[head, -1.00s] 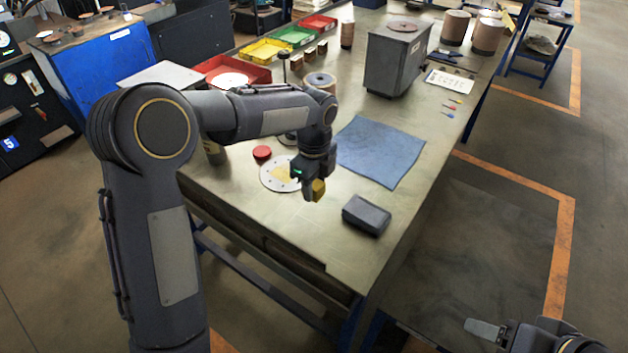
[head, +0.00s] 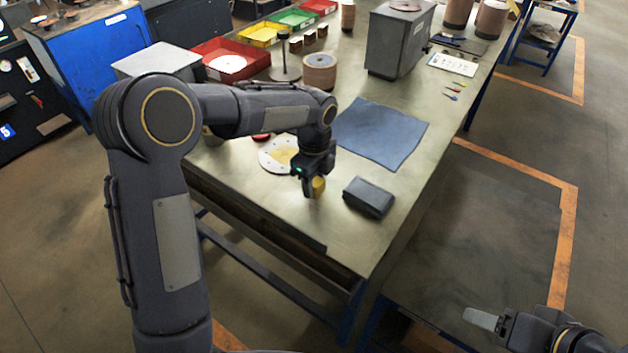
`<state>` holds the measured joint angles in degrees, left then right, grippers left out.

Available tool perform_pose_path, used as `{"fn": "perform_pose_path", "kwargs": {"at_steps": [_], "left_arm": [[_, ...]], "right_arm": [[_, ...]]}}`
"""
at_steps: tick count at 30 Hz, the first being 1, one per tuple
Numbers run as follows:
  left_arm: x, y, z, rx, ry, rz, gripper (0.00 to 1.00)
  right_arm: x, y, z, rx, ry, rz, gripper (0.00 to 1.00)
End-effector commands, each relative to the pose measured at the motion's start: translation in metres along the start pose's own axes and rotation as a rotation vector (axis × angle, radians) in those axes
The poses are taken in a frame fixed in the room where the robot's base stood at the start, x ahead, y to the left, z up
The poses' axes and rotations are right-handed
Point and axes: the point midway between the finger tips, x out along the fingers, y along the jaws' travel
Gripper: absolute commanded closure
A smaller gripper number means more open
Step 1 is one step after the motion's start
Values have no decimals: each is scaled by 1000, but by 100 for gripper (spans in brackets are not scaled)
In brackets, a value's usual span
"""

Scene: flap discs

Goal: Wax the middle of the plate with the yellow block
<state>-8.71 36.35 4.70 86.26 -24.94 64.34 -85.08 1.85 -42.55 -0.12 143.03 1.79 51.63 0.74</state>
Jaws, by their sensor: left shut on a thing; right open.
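My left gripper (head: 313,188) is shut on the yellow block (head: 319,187), near the front of the table. The block looks to be beside the plate, on its right; I cannot tell whether it touches the table. The round pale plate (head: 268,157) lies flat on the table, with a yellow patch (head: 284,155) in its middle. My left wrist hides part of the plate's right side. My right gripper (head: 490,322) is open and empty at the lower right, over the floor beyond the table edge.
A dark grey block-like case (head: 368,197) lies right of the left gripper. A blue cloth (head: 381,134) lies flat behind it. A red round lid (head: 261,137) sits partly hidden behind my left arm. A grey metal box (head: 398,42) and a red tray (head: 230,62) stand farther back.

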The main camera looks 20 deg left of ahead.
Motion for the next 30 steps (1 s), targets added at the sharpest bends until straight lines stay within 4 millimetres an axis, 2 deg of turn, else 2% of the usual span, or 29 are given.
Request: {"fn": "perform_pose_path", "kwargs": {"at_steps": [25, 26, 27, 30], "left_arm": [[12, 0, 0, 0, 0, 0, 83], [12, 0, 0, 0, 0, 0, 63], [12, 0, 0, 0, 0, -1, 58], [12, 0, 0, 0, 0, 0, 57]], "right_arm": [[6, 3, 3, 0, 0, 0, 38], [6, 3, 3, 0, 0, 0, 38], [5, 2, 3, 0, 0, 0, 38], [5, 2, 3, 0, 0, 0, 38]]}}
